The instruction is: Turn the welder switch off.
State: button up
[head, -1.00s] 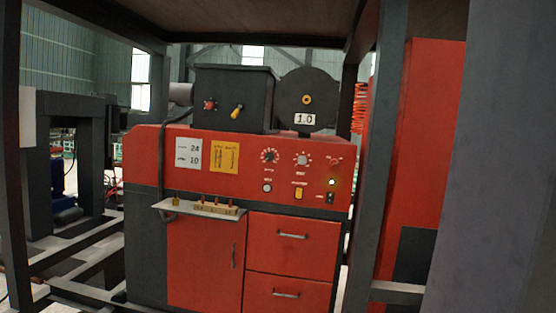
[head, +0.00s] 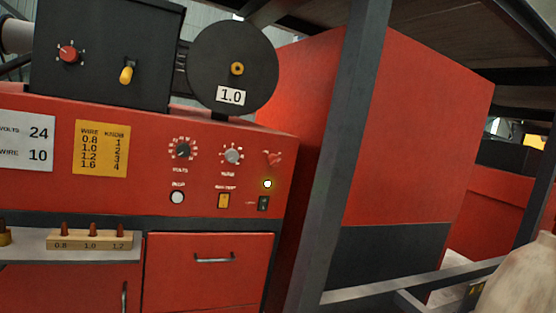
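The red welder cabinet (head: 100,195) fills the left half of the head view. On the right of its front panel are a black volts dial (head: 183,150), a grey dial (head: 232,154) and a red knob (head: 272,157). Below them are a round white button (head: 177,197), a yellow-orange rocker switch (head: 224,200) and a small black switch (head: 263,203). The labels beside the switches are too small to read surely. My gripper is not in view.
A dark upright post (head: 345,150) stands right of the panel, with a low rail (head: 400,285) running right from it. A black box (head: 105,50) and a spool marked 1.0 (head: 233,65) sit on top. A shelf (head: 70,248) juts out at lower left. A pale rounded object (head: 525,280) is at lower right.

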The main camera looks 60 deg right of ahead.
aim_at(272, 160)
jog(key=z, duration=0.45)
jog(key=i, duration=1.05)
jog(key=z, duration=0.55)
jog(key=k, duration=0.8)
jog(key=z, duration=0.25)
jog(key=i, duration=0.8)
jog(key=u, duration=0.1)
